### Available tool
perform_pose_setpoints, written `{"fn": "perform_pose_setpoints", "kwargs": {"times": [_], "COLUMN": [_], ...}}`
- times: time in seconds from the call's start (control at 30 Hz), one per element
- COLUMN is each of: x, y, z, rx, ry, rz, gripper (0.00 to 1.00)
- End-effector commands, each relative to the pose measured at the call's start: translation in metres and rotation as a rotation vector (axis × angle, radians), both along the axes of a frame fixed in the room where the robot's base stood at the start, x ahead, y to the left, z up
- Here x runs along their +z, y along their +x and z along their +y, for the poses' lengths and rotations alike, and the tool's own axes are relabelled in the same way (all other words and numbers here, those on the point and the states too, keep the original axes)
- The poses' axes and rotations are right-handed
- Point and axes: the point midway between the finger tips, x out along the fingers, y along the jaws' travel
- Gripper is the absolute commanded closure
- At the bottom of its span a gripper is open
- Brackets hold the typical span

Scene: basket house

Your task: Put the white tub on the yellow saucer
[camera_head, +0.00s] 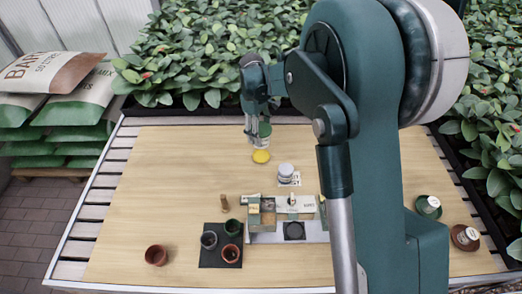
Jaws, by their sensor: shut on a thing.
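The yellow saucer (261,157) lies on the wooden table top, back of the middle. My gripper (258,134) is just above and behind it in the picture, pointing down. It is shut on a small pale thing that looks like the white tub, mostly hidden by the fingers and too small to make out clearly. A gap between the held thing and the saucer cannot be judged surely from this view.
A grey-white jar (286,173) stands on a white card near the saucer. A tray with boxes (290,207) and a dark mat with pots (221,258) are in front.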

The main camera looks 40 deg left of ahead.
Motion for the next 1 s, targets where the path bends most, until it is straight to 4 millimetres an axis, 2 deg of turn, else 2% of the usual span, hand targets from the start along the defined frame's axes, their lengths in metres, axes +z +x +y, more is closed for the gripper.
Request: {"fn": "perform_pose_setpoints", "kwargs": {"times": [0.2,0.33,0.8,1.0], "x": [-0.031,-0.044,-0.051,-0.067], "y": [0.000,0.000,0.000,0.000], "z": [0.000,0.000,0.000,0.000], "rx": [0.000,0.000,0.000,0.000], "ry": [0.000,0.000,0.000,0.000], "rz": [0.000,0.000,0.000,0.000], "gripper": [0.67,0.67,0.67,0.67]}}
